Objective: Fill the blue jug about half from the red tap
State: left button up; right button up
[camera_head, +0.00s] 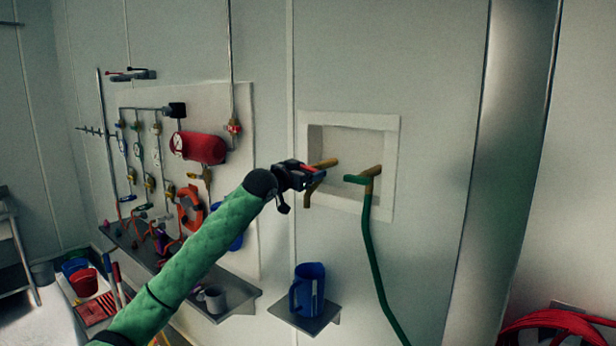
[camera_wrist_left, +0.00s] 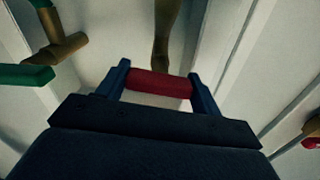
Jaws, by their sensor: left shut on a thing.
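My left gripper (camera_head: 316,173) is at the brass tap in the wall recess. In the left wrist view its two blue fingers (camera_wrist_left: 160,84) are shut on a red handle (camera_wrist_left: 158,82), one at each end. The red handle (camera_head: 302,168) is mostly hidden by the gripper in the head view. The tap's brass spout (camera_head: 311,190) points down below the gripper. The blue jug (camera_head: 316,292) stands upright on a small wall shelf below the tap. I cannot see inside the jug, and no water stream shows. My right gripper is not in view.
Right of the red tap is a brass tap with a green handle (camera_head: 357,179) and a green hose (camera_head: 374,260). A grey mug (camera_head: 215,299) stands on the left shelf (camera_head: 240,293). A red coil (camera_head: 560,327) lies at lower right.

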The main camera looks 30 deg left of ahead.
pick_arm(q)
jog(key=shift+f+n, duration=0.1)
jog(key=shift+n, duration=0.8)
jog(key=o, duration=1)
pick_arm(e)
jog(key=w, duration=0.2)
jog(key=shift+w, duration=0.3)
pick_arm(q)
jog(key=shift+b, duration=0.3)
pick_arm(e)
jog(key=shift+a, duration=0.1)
